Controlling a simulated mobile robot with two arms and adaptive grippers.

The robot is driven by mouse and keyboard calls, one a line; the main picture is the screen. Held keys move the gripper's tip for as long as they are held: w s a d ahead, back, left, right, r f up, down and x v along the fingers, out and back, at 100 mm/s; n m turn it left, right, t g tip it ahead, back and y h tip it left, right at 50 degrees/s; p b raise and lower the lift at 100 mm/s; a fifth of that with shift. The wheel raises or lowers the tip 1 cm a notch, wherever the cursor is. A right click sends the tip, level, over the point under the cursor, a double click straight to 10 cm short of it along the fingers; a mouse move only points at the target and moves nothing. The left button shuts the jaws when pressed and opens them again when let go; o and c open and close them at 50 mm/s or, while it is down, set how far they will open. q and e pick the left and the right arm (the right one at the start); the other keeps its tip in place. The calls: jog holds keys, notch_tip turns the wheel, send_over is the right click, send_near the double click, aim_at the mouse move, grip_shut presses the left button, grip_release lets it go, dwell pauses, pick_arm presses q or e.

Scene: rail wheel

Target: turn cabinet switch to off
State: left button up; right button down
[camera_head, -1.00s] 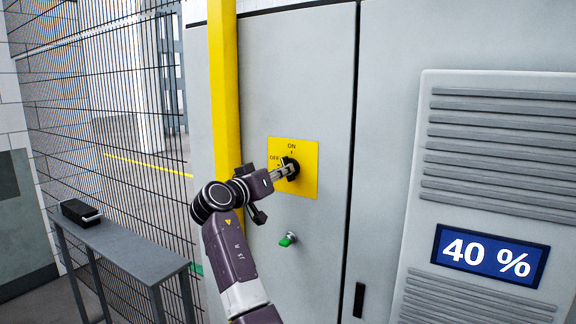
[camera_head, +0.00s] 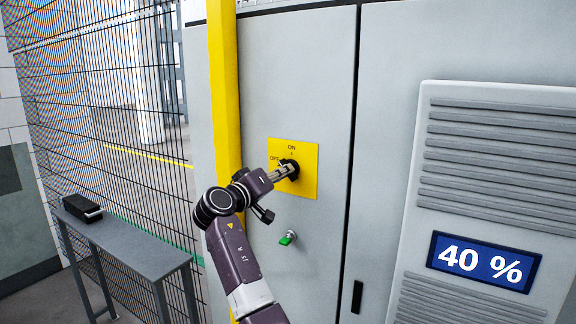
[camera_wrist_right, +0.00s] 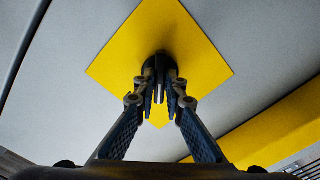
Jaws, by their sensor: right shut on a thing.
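The cabinet switch (camera_head: 292,169) is a black rotary knob on a yellow plate (camera_head: 306,188) marked ON at the top and OFF at the left. The plate is on the grey cabinet door. My right gripper (camera_head: 284,171) reaches the knob from the left and is shut on it. In the right wrist view the two fingers of my right gripper (camera_wrist_right: 160,95) close on the dark knob (camera_wrist_right: 160,66) in front of the yellow plate (camera_wrist_right: 195,50). The fingers partly hide the knob, so its exact angle is hard to tell. My left gripper is not in view.
A yellow post (camera_head: 224,90) stands left of the door, close to my right arm. A grey bench (camera_head: 130,242) with a black box (camera_head: 82,208) stands by the mesh fence. A display (camera_head: 484,261) reads 40 %.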

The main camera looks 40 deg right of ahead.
jog(key=shift+n, duration=0.3)
jog(key=shift+n+p, duration=1.1)
jog(key=shift+n, duration=1.2)
